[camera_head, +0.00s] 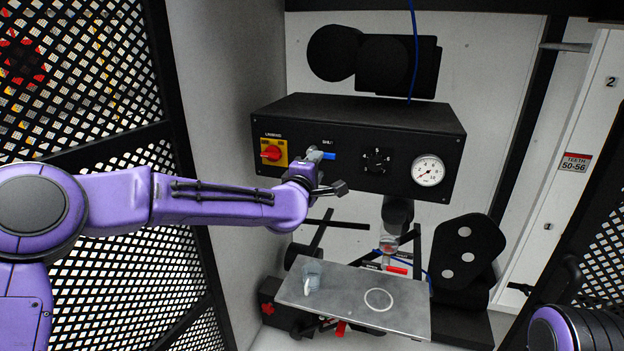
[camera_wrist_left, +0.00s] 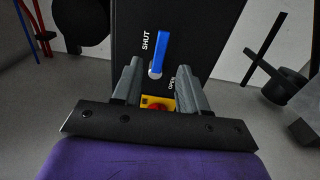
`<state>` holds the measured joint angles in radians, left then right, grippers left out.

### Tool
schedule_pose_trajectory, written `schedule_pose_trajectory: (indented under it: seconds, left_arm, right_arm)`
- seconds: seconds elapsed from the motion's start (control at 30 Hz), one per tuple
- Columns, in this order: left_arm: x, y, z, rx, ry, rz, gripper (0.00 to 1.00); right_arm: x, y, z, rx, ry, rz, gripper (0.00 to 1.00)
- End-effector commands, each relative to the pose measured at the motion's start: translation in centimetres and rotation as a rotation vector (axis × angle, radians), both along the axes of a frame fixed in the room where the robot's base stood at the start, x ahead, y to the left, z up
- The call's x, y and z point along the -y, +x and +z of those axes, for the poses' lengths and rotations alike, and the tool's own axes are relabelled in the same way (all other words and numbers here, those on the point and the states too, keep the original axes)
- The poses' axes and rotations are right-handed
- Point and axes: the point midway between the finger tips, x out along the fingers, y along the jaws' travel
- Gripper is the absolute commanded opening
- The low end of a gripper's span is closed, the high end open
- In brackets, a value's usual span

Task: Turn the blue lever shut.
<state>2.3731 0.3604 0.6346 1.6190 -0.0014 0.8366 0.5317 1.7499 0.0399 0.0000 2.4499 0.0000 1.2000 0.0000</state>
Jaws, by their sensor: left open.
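The blue lever (camera_head: 329,155) sits on the front of a black control box (camera_head: 300,118), under the word SHUT. It points to the right in the head view. In the left wrist view the blue lever (camera_wrist_left: 160,50) points up the picture from a round pivot, with SHUT on its left and OPEN low on its right. My left gripper (camera_head: 317,156) is at the box front and partly covers the lever's base. In the wrist view the left gripper (camera_wrist_left: 158,68) is open, its fingers on either side of the pivot; contact cannot be told. My right gripper is not in view.
A red knob (camera_head: 271,152) on a yellow plate is left of the lever; a black dial (camera_head: 377,160) and a gauge (camera_head: 428,171) are right. Below is a metal tray (camera_head: 335,302) with a clear cup (camera_head: 312,276). Mesh panels (camera_head: 75,75) stand at left.

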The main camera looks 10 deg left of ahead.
Motion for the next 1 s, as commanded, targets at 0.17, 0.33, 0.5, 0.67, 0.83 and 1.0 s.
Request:
schedule_pose_trajectory:
  seconds: [0.17,0.33,0.5,0.67,0.83,1.0]
  left_arm:
    - [-0.4,-3.4,-0.1,0.001,-0.001,0.000,0.43]
    - [-0.5,-4.5,-0.1,-0.001,0.000,0.000,0.43]
    - [-0.5,-4.5,0.0,-0.001,-0.001,0.001,0.43]
    - [-0.8,-4.6,-0.1,0.011,0.058,0.016,0.43]
    - [-2.0,-8.2,-11.9,-0.157,0.332,0.027,0.43]
    - [-4.7,-14.7,-26.0,-0.407,0.579,-0.013,0.43]
  right_arm:
    - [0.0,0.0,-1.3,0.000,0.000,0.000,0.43]
    - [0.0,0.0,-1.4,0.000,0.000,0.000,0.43]
    - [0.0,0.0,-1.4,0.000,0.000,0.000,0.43]
    - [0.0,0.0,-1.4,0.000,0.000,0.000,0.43]
    - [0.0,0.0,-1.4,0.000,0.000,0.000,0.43]
    - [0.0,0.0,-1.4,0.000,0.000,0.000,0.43]
